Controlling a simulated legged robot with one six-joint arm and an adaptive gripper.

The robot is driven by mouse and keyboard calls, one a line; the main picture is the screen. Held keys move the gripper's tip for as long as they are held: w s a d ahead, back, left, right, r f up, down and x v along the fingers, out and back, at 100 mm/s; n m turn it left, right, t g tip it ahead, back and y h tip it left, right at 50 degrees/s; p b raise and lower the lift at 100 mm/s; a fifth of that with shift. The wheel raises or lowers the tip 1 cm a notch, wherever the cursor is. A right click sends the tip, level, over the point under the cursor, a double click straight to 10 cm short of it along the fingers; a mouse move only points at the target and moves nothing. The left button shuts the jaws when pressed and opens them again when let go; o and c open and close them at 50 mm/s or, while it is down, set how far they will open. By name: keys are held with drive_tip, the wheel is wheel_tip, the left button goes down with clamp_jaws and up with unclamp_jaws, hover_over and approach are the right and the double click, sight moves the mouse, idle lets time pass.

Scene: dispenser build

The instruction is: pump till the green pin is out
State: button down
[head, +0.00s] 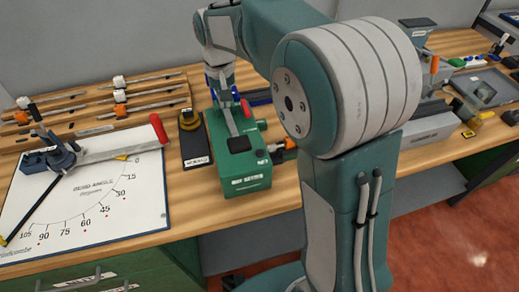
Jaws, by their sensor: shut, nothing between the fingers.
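A green box-shaped device (240,165) with a pale label on its front stands on the bench in the middle of the head view. A slanted grey piece and a red-tipped part (246,107) show at its top. My gripper (226,104) points down at the top of this device and looks shut and empty. The picture is too small to tell whether it touches the device. I cannot make out a green pin there.
A bend-angle board (100,205) with a red-handled tool lies on the left, with rods in a wooden rack (100,105) behind it. A small black-and-yellow item (190,120) stands close left of the device. A grey tray (485,88) and other equipment occupy the right bench.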

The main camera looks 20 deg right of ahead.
drive_tip(key=shift+s+f, duration=0.2)
drive_tip(key=shift+f, duration=0.45)
drive_tip(key=shift+s+f, duration=0.15)
drive_tip(key=shift+f, duration=0.45)
drive_tip(key=shift+w+r, duration=0.15)
drive_tip(key=shift+r, duration=0.45)
drive_tip(key=shift+w+r, duration=0.15)
drive_tip(key=shift+r, duration=0.55)
drive_tip(key=shift+s+f, duration=0.2)
drive_tip(key=shift+f, duration=0.5)
drive_tip(key=shift+s+f, duration=0.15)
drive_tip(key=shift+f, duration=0.55)
drive_tip(key=shift+w+r, duration=0.2)
drive_tip(key=shift+r, duration=0.5)
drive_tip(key=shift+w+r, duration=0.2)
drive_tip(key=shift+r, duration=0.65)
drive_tip(key=shift+r, duration=3.45)
